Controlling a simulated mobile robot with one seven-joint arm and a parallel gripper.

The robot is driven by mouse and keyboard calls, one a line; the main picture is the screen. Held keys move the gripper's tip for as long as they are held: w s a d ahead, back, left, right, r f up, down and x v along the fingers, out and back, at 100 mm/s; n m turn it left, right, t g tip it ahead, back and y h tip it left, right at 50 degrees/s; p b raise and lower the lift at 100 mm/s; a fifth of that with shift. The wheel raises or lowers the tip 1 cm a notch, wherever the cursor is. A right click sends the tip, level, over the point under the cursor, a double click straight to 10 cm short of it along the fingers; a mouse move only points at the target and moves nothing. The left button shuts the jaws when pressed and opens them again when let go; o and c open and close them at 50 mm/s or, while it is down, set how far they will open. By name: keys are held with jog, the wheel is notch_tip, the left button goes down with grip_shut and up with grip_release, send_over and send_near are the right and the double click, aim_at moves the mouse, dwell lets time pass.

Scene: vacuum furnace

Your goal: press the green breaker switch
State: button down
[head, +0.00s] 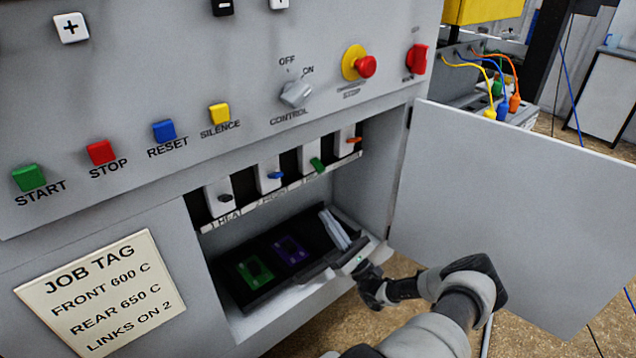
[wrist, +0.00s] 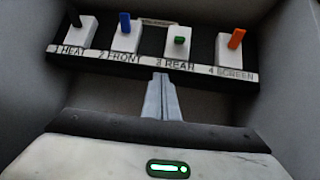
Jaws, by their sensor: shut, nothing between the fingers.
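The green breaker switch (head: 317,165) is the third of the row inside the open cabinet compartment, above the label "3 REAR". In the wrist view its green lever (wrist: 180,41) looks short, set lower on its white body than the others. My gripper (head: 325,215) is inside the compartment, below the breaker row. Its two pale fingers (wrist: 160,80) are together and empty. In the wrist view their tips are below and slightly left of the green switch, under the label strip, apart from the switch.
Beside it are the black (wrist: 75,19), blue (wrist: 124,23) and orange (wrist: 237,39) breaker levers. An open door (head: 510,210) stands right of my arm. A dark tray (head: 245,295) with green and purple pieces lies on the compartment floor. Panel buttons are above.

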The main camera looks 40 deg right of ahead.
jog(key=d+m+h, duration=0.1)
jog(key=s+d+f+m+h, duration=0.1)
jog(key=h, duration=0.1)
jog(key=shift+d+f+t+h, duration=0.1)
jog(key=shift+f+t+h, duration=0.1)
jog(key=shift+t+h, duration=0.15)
jog(key=w+r, duration=0.5)
jog(key=r, duration=0.5)
jog(key=shift+w+a+r+b, duration=0.15)
jog(key=shift+w+a+b, duration=0.1)
jog(key=shift+b, duration=0.1)
jog(key=shift+r, duration=0.1)
